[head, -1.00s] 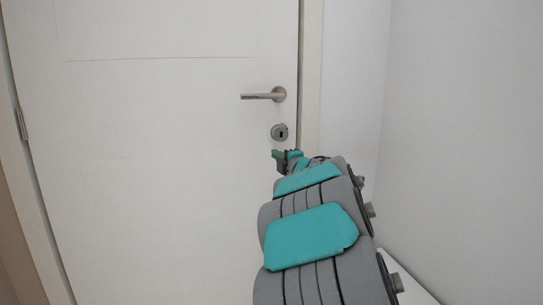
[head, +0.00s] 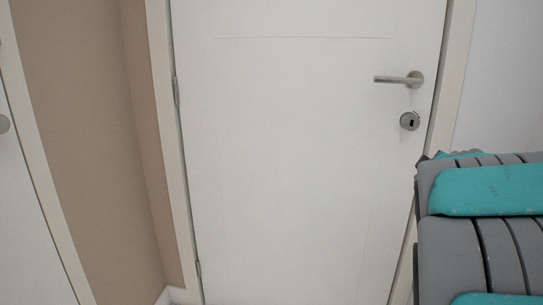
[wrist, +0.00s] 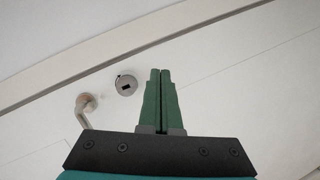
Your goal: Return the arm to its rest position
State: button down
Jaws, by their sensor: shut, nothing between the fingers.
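My gripper (wrist: 160,74) shows in the wrist view with its two green fingers together and nothing between them. It points toward a white door (head: 300,170), which is closed in its frame. The fingers appear just beside the round lock plate (wrist: 125,85) in that view; I cannot tell the distance to the door. In the head view my arm fills the lower right and the gripper itself is hidden. The lever handle (head: 400,79) and the lock plate (head: 409,121) are left of and above my arm there.
A beige wall (head: 88,130) stands left of the door frame (head: 165,140). Part of another white door (head: 25,200) with a round knob (head: 3,124) shows at the far left. A white wall (head: 505,70) is at the right, close behind my arm.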

jog(key=s+a+f+m+g+y, duration=0.25)
jog(key=s+a+f+g, duration=0.35)
jog(key=s+f, duration=0.5)
jog(key=s+a+f+m+g+y, duration=0.1)
jog(key=s+a+f+m+g, duration=0.3)
jog(key=s+a+f, duration=0.6)
jog(key=s+a+f+g+y, duration=0.1)
jog(key=s+a+f+g, duration=0.1)
jog(key=s, duration=0.8)
jog(key=s+a+f+m+g+y, duration=0.1)
jog(key=s+a, duration=0.4)
jog(key=s, duration=0.5)
jog(key=shift+a+f+g+y, duration=0.15)
jog(key=shift+f+g+y, duration=0.45)
jog(key=shift+g, duration=0.6)
